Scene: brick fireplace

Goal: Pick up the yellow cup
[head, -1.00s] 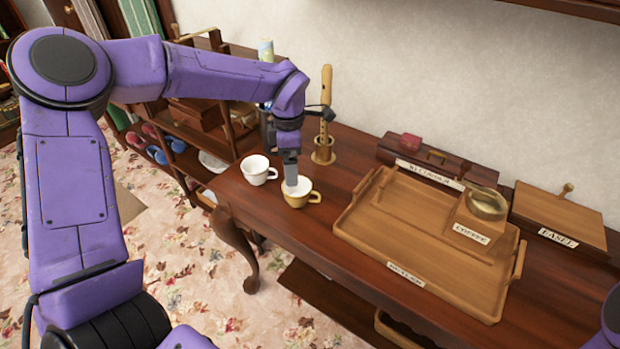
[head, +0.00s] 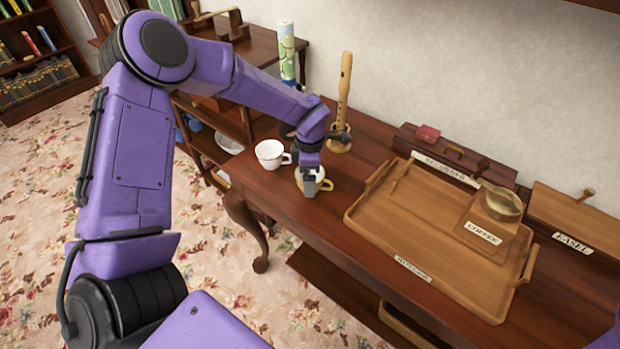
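The yellow cup (head: 299,182) stands on the dark wooden table, left of the tray, in the head view. Its handle points right. My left gripper (head: 309,190) points down at the cup, and its fingers cover much of the cup's front. I cannot tell whether the fingers touch the cup or how far apart they are. A white cup (head: 270,154) stands just to the left and behind, with its handle toward the yellow cup. My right gripper is out of view.
A wooden tray (head: 375,235) with a box and a brass bowl (head: 502,204) on it lies to the right. A recorder (head: 343,95) stands upright in a holder behind the cups. The table's front edge is close to the yellow cup.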

